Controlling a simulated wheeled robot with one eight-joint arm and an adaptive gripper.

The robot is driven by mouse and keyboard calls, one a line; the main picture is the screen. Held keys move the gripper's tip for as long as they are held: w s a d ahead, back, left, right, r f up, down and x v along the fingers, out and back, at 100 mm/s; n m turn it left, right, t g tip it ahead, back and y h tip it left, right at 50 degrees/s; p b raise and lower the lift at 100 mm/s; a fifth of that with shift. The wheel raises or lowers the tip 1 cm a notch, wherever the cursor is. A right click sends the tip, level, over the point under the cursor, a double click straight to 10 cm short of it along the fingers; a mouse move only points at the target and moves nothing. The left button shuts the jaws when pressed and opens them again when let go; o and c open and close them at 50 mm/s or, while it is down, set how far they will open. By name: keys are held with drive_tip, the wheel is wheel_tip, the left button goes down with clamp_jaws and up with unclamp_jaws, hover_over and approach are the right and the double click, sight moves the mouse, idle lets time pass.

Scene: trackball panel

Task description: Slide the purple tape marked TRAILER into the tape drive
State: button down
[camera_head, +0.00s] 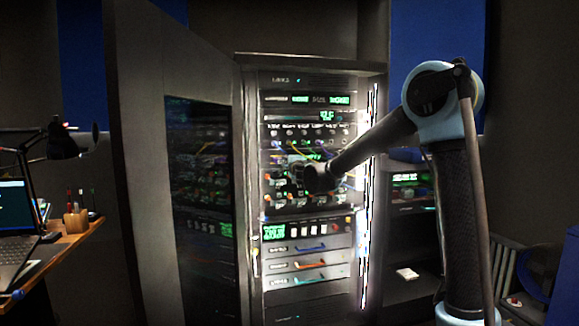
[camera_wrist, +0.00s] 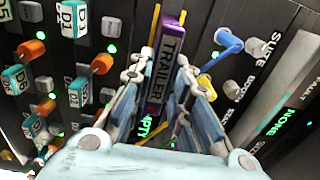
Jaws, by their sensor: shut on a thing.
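The purple tape marked TRAILER (camera_wrist: 167,60) is upright in the middle of the wrist view, its label facing me. My gripper (camera_wrist: 172,75) is shut on it, with a finger along each side. In the head view my gripper (camera_head: 298,180) is at the rack's middle panel, dark and small, and the tape cannot be made out there. The tape drive cannot be told apart for sure. Green letters ending in "PTY" (camera_wrist: 150,127) show just below the tape, partly hidden by my fingers.
The rack (camera_head: 306,88) stands with its dark door (camera_head: 200,190) open to the left. Orange knobs (camera_wrist: 32,48) and teal tags (camera_wrist: 73,18) lie left of the tape. A blue cable (camera_wrist: 228,40) and a yellow plug (camera_wrist: 205,82) are close on its right. A desk with a laptop (camera_head: 22,205) is far left.

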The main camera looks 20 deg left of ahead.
drive_tip(key=shift+x, duration=1.3)
drive_tip(key=c, duration=1.4)
unclamp_jaws()
drive_tip(key=shift+s+d, duration=0.1)
drive_tip(key=v, duration=1.1)
drive_tip(key=shift+s+d, duration=0.25)
drive_tip(key=shift+s, duration=0.05)
